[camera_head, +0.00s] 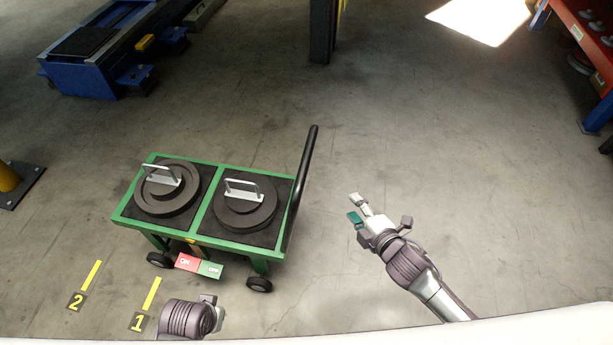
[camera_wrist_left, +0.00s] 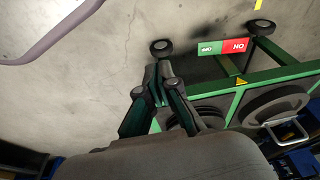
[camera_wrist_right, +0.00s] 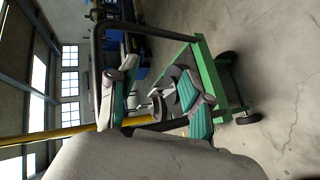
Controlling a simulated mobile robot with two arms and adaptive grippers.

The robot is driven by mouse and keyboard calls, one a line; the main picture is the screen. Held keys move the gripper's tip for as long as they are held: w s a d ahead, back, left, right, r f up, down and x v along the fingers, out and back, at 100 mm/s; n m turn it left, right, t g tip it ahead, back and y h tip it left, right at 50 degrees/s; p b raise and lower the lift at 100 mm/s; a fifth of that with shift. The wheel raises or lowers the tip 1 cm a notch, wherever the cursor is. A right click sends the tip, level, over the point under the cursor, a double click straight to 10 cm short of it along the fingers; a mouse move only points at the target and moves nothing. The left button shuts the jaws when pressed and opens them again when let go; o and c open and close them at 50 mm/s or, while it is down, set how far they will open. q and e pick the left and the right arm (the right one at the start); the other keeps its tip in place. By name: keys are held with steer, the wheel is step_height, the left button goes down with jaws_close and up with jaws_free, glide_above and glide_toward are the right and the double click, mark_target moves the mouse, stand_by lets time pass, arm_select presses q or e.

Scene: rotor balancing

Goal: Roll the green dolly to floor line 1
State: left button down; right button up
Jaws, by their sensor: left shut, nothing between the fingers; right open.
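The green dolly (camera_head: 235,245) stands on the floor left of centre, bearing two dark round weights with metal handles. Its black push handle (camera_head: 303,170) rises at its right end. Floor line 1 (camera_head: 151,293) is a yellow strip with a "1" label, in front of the dolly near its front left wheel. My right gripper (camera_head: 357,208) is open and empty, to the right of the push handle and apart from it. My left gripper (camera_wrist_left: 160,85) is shut and empty, near the dolly's front side in the left wrist view; its fingers are hardly visible in the head view.
A red and green ON/OFF pedal (camera_head: 199,265) sits low at the dolly's front. Floor line 2 (camera_head: 91,275) lies farther left. A blue machine (camera_head: 80,75) stands at the back left, a yellow post (camera_head: 8,178) at the left edge.

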mark_target(309, 161)
steer(key=a+r+n+t+y+b, duration=0.1)
steer(key=a+r+n+y+b, duration=0.15)
steer(key=a+r+n, duration=0.4)
steer(key=shift+m+t+y, duration=0.25)
steer(key=shift+m+t, duration=0.05)
steer(key=shift+m, duration=0.45)
steer(key=x, duration=0.3)
steer(key=r+b+x, duration=0.1)
steer(key=x, duration=0.3)
steer(key=b+x, duration=0.1)
steer(key=x, duration=0.3)
steer(key=shift+w+d+r, duration=0.2)
steer(key=shift+w+d, duration=0.1)
steer(key=shift+w, duration=0.2)
arm_select(q)
steer(key=w+v, duration=0.1)
steer(key=v, duration=0.8)
steer(key=shift+r+t, duration=0.4)
steer(key=shift+r, duration=0.15)
arm_select(e)
steer(key=shift+w+a, duration=0.3)
steer(key=shift+w, duration=0.2)
arm_select(q)
steer(key=shift+s+a, duration=0.1)
arm_select(e)
jaws_close()
